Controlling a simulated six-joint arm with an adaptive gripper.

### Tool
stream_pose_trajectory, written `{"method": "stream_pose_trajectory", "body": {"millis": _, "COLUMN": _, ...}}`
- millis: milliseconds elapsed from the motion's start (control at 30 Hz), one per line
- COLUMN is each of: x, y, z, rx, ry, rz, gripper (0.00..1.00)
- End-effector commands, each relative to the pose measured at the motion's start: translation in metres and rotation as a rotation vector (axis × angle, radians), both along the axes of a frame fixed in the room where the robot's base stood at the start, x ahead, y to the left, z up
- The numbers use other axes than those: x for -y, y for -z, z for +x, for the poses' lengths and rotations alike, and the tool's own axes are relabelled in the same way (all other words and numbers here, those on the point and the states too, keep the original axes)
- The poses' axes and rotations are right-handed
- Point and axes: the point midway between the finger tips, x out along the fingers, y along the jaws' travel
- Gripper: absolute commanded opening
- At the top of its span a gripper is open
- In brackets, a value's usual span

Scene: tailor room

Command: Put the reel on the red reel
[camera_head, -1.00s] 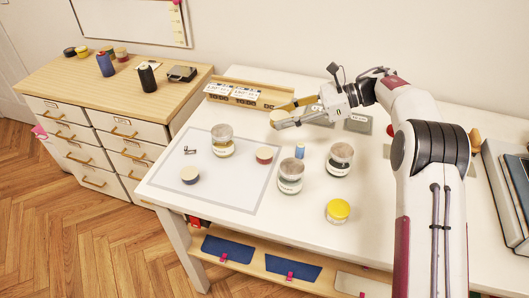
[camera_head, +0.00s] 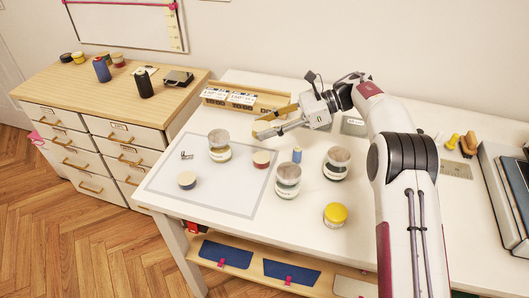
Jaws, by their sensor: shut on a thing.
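The red reel (camera_head: 261,159) sits upright on the pale mat (camera_head: 215,200), near its right edge, with a light rim and a dark red top. My gripper (camera_head: 259,127) is shut on a pale reel (camera_head: 264,126), seen small and partly hidden between the fingers. In the picture it is above the red reel, apart from it; the exact height is hard to tell. A dark blue reel (camera_head: 187,180) stands on the mat to the left.
Jars stand close by: one on the mat (camera_head: 220,153) and two to the right (camera_head: 288,187) (camera_head: 336,170). A small blue spool (camera_head: 297,155) is right of the red reel. A yellow-lidded jar (camera_head: 335,215) is in front. A wooden rack (camera_head: 247,98) lies behind.

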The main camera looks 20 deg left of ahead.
Motion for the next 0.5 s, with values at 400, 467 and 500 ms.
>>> {"method": "stream_pose_trajectory", "body": {"millis": 400, "x": 0.0, "y": 0.049, "z": 0.0, "rx": -0.001, "ry": 0.0, "rz": 0.0, "gripper": 0.18}}
{"method": "stream_pose_trajectory", "body": {"millis": 467, "x": 0.0, "y": 0.051, "z": 0.0, "rx": 0.0, "ry": 0.0, "rz": 0.0, "gripper": 0.18}}
{"method": "stream_pose_trajectory", "body": {"millis": 500, "x": 0.0, "y": 0.052, "z": 0.0, "rx": 0.0, "ry": 0.0, "rz": 0.0, "gripper": 0.18}}
